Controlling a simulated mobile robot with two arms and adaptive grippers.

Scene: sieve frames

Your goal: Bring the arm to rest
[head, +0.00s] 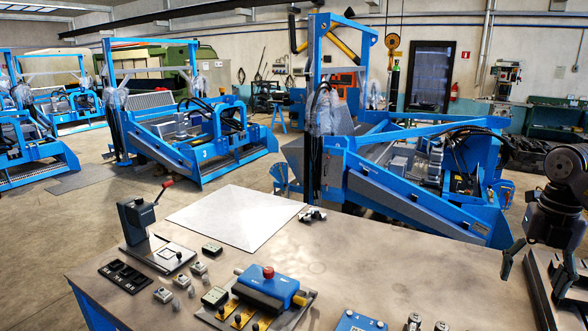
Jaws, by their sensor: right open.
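My right arm comes in at the right edge of the head view. Its dark right gripper (532,272) points down over the right end of the workbench (400,268). The fingers are spread apart and I see nothing held between them. A dark frame-like part (541,300) stands at the bench's right end, just below and behind the fingers. I cannot tell whether the fingers touch it. My left gripper is not in view.
A lever press (138,222), a pale sheet (236,216), a black slotted tray (123,277) and a blue fixture with a red knob (268,287) occupy the bench's left and front. Its middle right is clear. Blue machines (400,190) stand behind.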

